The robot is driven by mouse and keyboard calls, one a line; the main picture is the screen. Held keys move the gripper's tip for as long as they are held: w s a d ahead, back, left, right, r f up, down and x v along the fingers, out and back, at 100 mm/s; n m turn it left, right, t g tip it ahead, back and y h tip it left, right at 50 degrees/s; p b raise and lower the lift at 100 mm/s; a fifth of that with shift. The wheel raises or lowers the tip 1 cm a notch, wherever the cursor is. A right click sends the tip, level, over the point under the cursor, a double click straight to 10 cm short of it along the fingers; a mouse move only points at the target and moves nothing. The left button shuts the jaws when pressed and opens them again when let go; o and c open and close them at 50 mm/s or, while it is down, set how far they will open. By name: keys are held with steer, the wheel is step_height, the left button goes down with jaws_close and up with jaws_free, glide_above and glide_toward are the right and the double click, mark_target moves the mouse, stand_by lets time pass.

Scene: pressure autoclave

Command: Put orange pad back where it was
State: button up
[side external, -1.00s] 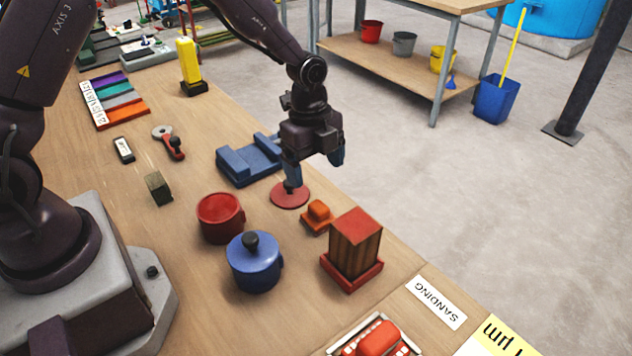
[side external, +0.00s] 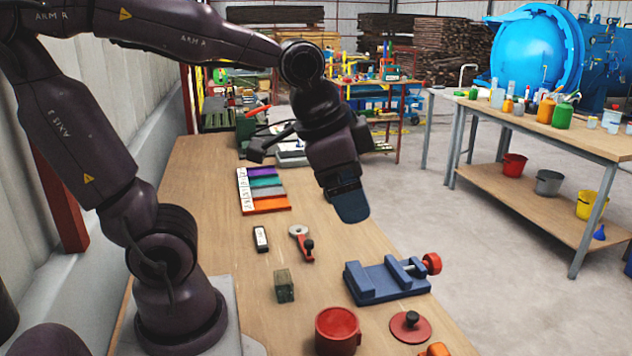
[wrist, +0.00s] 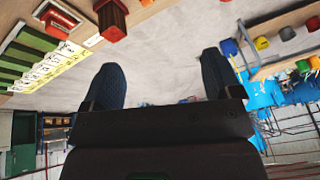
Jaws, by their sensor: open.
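An orange piece (side external: 435,349), probably the pad, is cut off by the bottom edge in the side view, at the right beside the red lid (side external: 410,326). In the wrist view a small orange piece (wrist: 146,2) shows at the top edge. My gripper (side external: 350,208) is raised above the bench, clear of everything, its fingers pointing down and slightly right. In the wrist view my gripper (wrist: 160,66) has its two blue fingers wide apart, with nothing between them. An orange strip (side external: 272,204) lies at the near end of a row of coloured strips.
A blue vise (side external: 375,281), red pot (side external: 338,330), green-grey block (side external: 284,286) and red-handled tool (side external: 302,243) stand on the bench. The wrist view shows a red-brown block (wrist: 111,22) and an orange-red piece in a white-rimmed tray (wrist: 60,20).

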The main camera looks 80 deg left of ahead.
steer(key=s+n, duration=0.2)
steer(key=s, duration=0.1)
steer(key=s+n+t, duration=0.1)
steer(key=shift+s+a+r, duration=0.1)
steer(key=shift+s+r, duration=0.2)
steer(key=shift+r, duration=0.1)
stand_by(0.8)
